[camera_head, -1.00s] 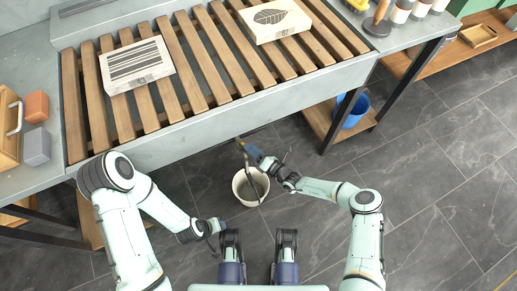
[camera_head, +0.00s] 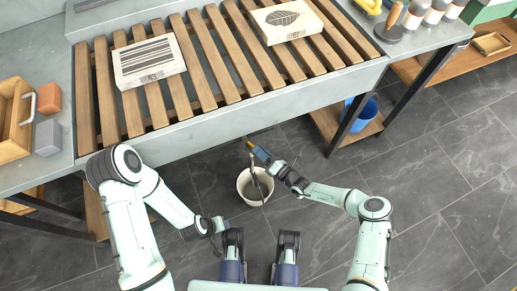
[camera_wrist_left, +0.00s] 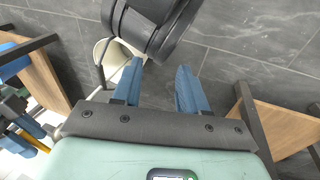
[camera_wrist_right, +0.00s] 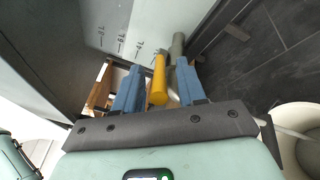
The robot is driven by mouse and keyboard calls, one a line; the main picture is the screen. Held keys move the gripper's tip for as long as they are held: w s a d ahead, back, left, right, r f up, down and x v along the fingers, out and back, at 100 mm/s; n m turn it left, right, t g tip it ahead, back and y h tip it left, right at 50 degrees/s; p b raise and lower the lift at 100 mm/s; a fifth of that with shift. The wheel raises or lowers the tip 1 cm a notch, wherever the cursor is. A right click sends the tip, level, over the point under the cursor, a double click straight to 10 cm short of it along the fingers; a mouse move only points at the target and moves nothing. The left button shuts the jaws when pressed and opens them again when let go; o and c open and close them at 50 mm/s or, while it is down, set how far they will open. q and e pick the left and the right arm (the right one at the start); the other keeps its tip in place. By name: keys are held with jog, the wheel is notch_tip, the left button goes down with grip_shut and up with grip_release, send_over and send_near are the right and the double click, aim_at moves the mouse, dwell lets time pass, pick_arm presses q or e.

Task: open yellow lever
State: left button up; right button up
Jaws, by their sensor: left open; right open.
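The yellow lever (camera_wrist_right: 158,80) shows in the right wrist view as a rounded yellow bar between the open fingers of my right gripper (camera_wrist_right: 157,82). I cannot tell whether a finger touches it. In the head view only a small yellow bit of the lever (camera_head: 249,142) shows under the table's front edge, at the tips of my right gripper (camera_head: 257,152). My left gripper (camera_head: 218,226) is open and empty, low over the floor left of the bucket; its fingers also show in the left wrist view (camera_wrist_left: 158,80).
A white bucket (camera_head: 246,190) stands on the floor below the right gripper. The grey table (camera_head: 225,122) carries a slatted rack with two printed stones (camera_head: 149,62) (camera_head: 286,20). A grey rod (camera_wrist_right: 177,47) lies beside the lever. A blue bin (camera_head: 364,114) stands under the table at right.

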pick_arm(q)
jog(key=shift+g, duration=0.6)
jog(key=s+r, duration=0.1)
jog(key=s+d+p, duration=0.1)
jog(key=s+r+p, duration=0.1)
jog(key=shift+s+d+r, duration=0.2)
jog(key=shift+d+r, duration=0.15)
pick_arm(e)
jog(key=v, duration=1.1)
jog(key=shift+s+d, duration=0.25)
